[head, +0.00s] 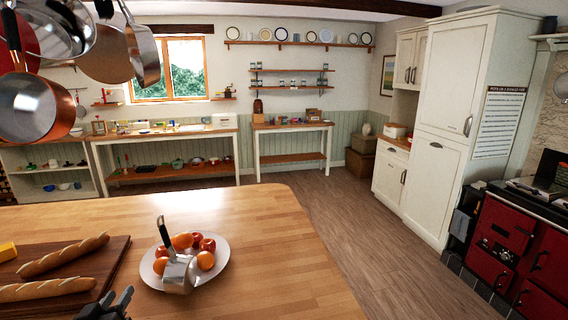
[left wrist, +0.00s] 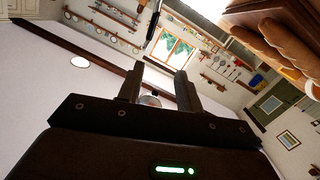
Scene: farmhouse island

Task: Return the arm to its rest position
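My left gripper (head: 116,302) shows at the bottom edge of the head view, dark, in front of the cutting board's right end. In the left wrist view its two fingers (left wrist: 160,82) stand apart with a clear gap, and no object is gripped. A small shiny thing shows low in that gap, too small to name. Most of the left arm is out of the head view. My right gripper is in neither view.
A cutting board (head: 112,255) with baguettes (head: 62,256) lies left on the wooden island (head: 255,222). Pans (head: 38,108) hang at upper left. The island's right side is clear.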

